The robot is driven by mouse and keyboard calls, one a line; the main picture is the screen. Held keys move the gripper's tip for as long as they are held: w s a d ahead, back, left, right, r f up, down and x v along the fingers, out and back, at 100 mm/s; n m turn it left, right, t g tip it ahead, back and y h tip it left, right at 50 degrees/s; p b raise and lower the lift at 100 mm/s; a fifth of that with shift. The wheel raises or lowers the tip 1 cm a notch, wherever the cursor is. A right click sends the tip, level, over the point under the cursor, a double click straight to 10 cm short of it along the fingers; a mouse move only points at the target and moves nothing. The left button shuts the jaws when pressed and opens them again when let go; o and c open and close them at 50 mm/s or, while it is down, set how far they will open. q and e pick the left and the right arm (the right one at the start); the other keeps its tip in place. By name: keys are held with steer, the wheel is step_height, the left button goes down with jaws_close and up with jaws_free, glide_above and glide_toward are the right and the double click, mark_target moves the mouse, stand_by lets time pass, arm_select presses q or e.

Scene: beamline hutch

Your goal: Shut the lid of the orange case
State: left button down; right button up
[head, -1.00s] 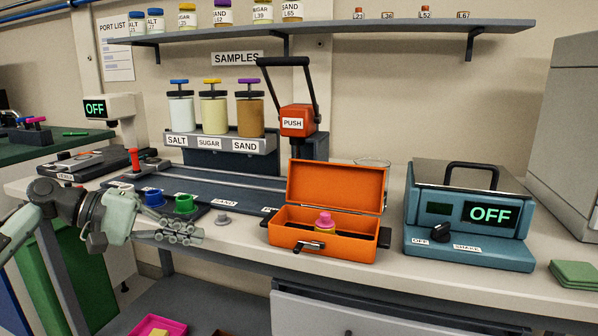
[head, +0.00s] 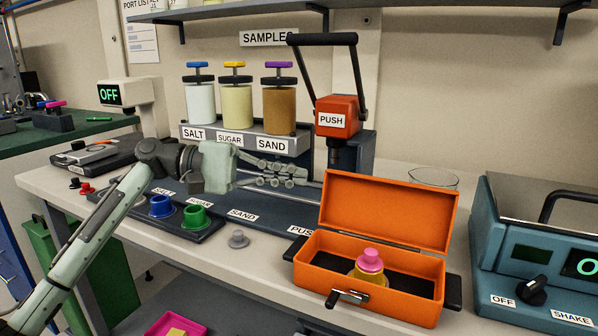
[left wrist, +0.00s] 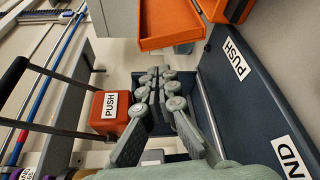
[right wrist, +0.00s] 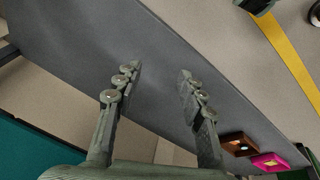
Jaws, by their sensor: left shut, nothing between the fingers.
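The orange case (head: 375,287) stands on the bench with its lid (head: 388,208) open, tilted up at the back. A small jar with a pink cap (head: 370,262) stands inside it. A dark latch (head: 347,297) is at the case's front. My left gripper (head: 300,176) is shut and empty, left of the lid and apart from it, above the bench. In the left wrist view the shut fingers (left wrist: 158,75) point towards the open case (left wrist: 170,22) at the top. My right gripper (right wrist: 159,70) shows only in its wrist view, open and empty.
The orange PUSH press (head: 338,118) with its black handle stands behind my left gripper. A blue shaker (head: 530,255) is right of the case. Blue (head: 160,207) and green (head: 196,217) pieces sit at the bench's front left. A glass dish (head: 433,178) is behind the lid.

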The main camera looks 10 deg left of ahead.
mark_target(337, 182)
arm_select(q)
steer(key=d, duration=0.6)
steer(key=shift+w+d+f+p, duration=0.1)
steer(key=shift+w+f+p, duration=0.1)
steer(key=shift+f+p, duration=0.15)
steer(key=shift+w+d, duration=0.1)
steer(key=shift+d, duration=0.5)
steer(key=shift+d+f, duration=0.1)
steer(key=shift+d, duration=0.05)
arm_select(e)
step_height(337, 182, down, 3)
steer(key=shift+s+a, duration=0.15)
